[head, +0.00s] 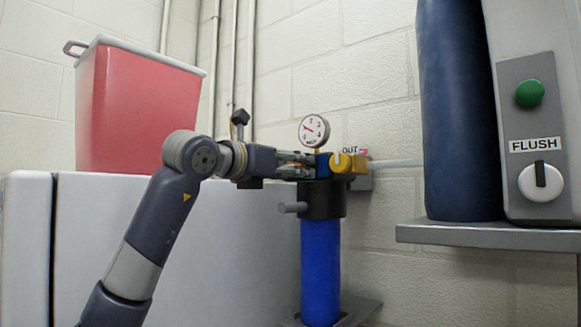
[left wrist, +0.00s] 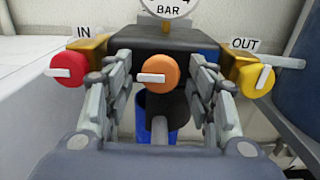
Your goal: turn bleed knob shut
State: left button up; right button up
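An orange knob (left wrist: 157,77), which I take for the bleed knob, sits on the front of the dark filter head (left wrist: 165,40) in the left wrist view. Its white pointer bar lies level. My left gripper (left wrist: 160,72) is open, with one finger on each side of the knob and a visible gap to it. In the head view my left gripper (head: 308,165) reaches the filter head from the left and hides the orange knob. My right gripper is not in view.
A red knob (left wrist: 68,70) by the IN label and a yellow knob (left wrist: 256,79) by the OUT label flank the fingers. A grey peg (head: 292,207) sticks out below. The pressure gauge (head: 313,131) stands above, the blue canister (head: 320,270) hangs below.

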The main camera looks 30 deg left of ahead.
pick_arm(q)
jog(key=c, duration=0.8)
jog(key=shift+c, duration=0.2)
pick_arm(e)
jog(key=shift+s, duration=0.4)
pick_arm(q)
jog(key=shift+r+m, duration=0.1)
jog(key=shift+m, duration=0.2)
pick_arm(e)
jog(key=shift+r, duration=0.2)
pick_arm(q)
jog(key=m+p, duration=0.2)
jog(key=m, duration=0.1)
jog(key=shift+m, duration=0.3)
jog(key=m+p, duration=0.2)
jog(key=m, duration=0.2)
jog(key=shift+a+m+p, duration=0.1)
jog(key=shift+m+p, duration=0.2)
jog(key=m+p, duration=0.2)
jog(key=m, duration=0.3)
jog(key=shift+r, duration=0.1)
jog(key=shift+m+p, duration=0.9)
jog(key=shift+m, duration=1.2)
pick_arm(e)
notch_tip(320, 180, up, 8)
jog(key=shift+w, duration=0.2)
